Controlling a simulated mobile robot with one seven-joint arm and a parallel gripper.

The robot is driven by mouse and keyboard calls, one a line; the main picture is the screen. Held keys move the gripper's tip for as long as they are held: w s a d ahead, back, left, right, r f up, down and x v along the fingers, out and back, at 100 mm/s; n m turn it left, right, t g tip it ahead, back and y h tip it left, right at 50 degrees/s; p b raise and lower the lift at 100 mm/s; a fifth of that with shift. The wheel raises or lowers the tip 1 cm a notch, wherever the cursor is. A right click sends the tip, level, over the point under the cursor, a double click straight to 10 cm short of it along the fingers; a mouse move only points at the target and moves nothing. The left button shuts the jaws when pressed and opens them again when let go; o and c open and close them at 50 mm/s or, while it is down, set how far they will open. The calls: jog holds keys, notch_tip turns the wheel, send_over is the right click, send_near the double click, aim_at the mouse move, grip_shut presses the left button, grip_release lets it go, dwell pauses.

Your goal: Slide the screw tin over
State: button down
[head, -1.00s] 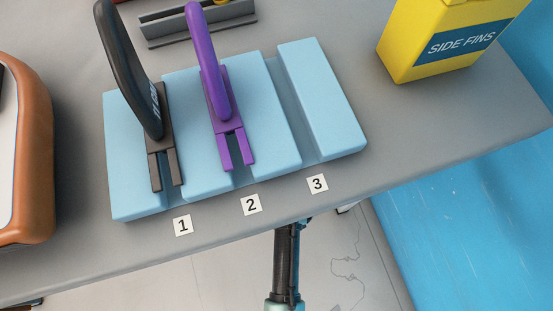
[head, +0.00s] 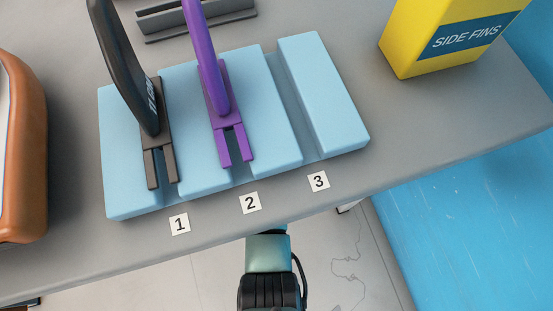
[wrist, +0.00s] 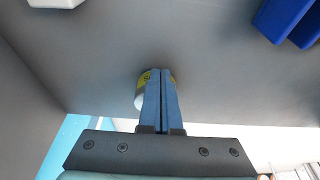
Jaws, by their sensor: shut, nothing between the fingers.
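In the wrist view, my gripper (wrist: 161,72) has its two blue fingers closed together, with nothing between them. A small rounded object with a pale side and a yellow band, likely the screw tin (wrist: 140,97), shows behind the fingers against a grey surface. The fingers hide most of it, and I cannot tell whether they touch it. In the head view, no screw tin is recognisable and my fingers do not show; only part of my arm shows below the table's front edge.
A light blue grooved block (head: 330,95) holds a black fin (head: 125,75) and a purple fin (head: 208,70). Number cards lie in front. A yellow SIDE FINS box (head: 410,45) stands right, a brown-edged object (head: 28,160) left. A blue object (wrist: 282,15) is upper right in the wrist view.

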jog(key=w, duration=0.1)
jog(key=w+a+b, duration=0.1)
jog(key=w, duration=0.2)
jog(key=shift+w+a+b, duration=0.2)
jog(key=shift+a+b, duration=0.05)
jog(key=shift+b, duration=0.1)
jog(key=p+v, duration=0.4)
jog(key=v, duration=0.3)
jog(key=shift+r, duration=0.25)
jog(key=shift+s+d, duration=0.1)
jog(key=shift+s, duration=0.05)
